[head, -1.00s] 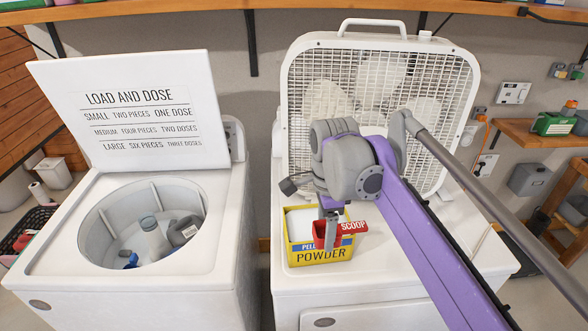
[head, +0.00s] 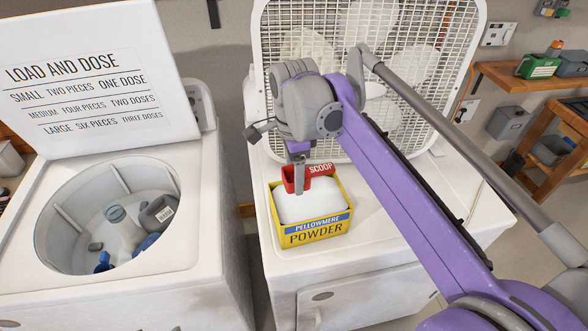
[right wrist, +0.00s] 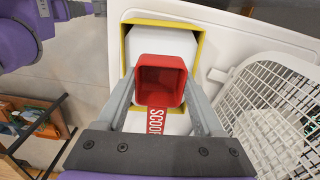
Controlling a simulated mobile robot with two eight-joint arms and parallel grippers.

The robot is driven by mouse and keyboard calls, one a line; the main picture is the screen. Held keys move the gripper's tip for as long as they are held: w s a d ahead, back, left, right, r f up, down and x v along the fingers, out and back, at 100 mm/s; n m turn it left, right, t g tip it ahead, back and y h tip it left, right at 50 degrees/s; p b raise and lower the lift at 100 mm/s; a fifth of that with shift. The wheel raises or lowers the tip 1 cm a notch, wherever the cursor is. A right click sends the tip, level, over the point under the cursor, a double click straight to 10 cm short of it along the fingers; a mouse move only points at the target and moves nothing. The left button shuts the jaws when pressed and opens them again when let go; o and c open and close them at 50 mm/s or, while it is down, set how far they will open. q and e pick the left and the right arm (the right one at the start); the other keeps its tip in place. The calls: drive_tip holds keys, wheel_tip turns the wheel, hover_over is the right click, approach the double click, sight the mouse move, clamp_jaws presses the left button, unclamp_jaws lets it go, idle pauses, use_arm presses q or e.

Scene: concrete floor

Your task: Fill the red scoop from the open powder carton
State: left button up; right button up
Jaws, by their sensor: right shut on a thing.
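The open yellow powder carton (head: 316,236) stands upright on the white machine top, with white powder (head: 308,205) inside. My right gripper (head: 298,180) is shut on the red scoop (head: 319,170), which overlaps the back of the carton's opening; I cannot tell whether it touches the powder. In the right wrist view the scoop (right wrist: 161,82) sits between both fingers (right wrist: 161,95), its cup facing the camera and showing no white powder, with the carton's yellow rim (right wrist: 203,50) around it. What looks like my left gripper (right wrist: 90,9) is small at the top edge there; its fingers are unclear.
A white box fan (head: 440,60) stands right behind the carton. At left, an open washer (head: 40,275) holds bottles in its drum, under a raised lid with dosing text (head: 90,85). The machine top is clear around the carton. A shelf (head: 520,78) is at right.

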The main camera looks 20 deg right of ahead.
drive_tip(key=shift+f+b, duration=2.9)
drive_tip(key=shift+f, duration=2.35)
use_arm(q)
wheel_tip(320, 180, down, 8)
drive_tip(key=s, duration=0.1)
drive_tip(key=shift+s+r, duration=0.25)
drive_tip(key=shift+s, duration=0.15)
use_arm(e)
drive_tip(key=shift+r, duration=0.1)
drive_tip(key=shift+r+p, duration=2.3)
drive_tip(key=shift+r, duration=0.85)
drive_tip(key=shift+r+p, duration=1.65)
drive_tip(key=shift+r, duration=1.2)
use_arm(q)
wheel_tip(320, 180, up, 10)
drive_tip(key=w, duration=0.3)
drive_tip(key=shift+f, duration=0.15)
use_arm(e)
drive_tip(key=shift+w, duration=0.1)
use_arm(q)
drive_tip(key=shift+s, duration=0.15)
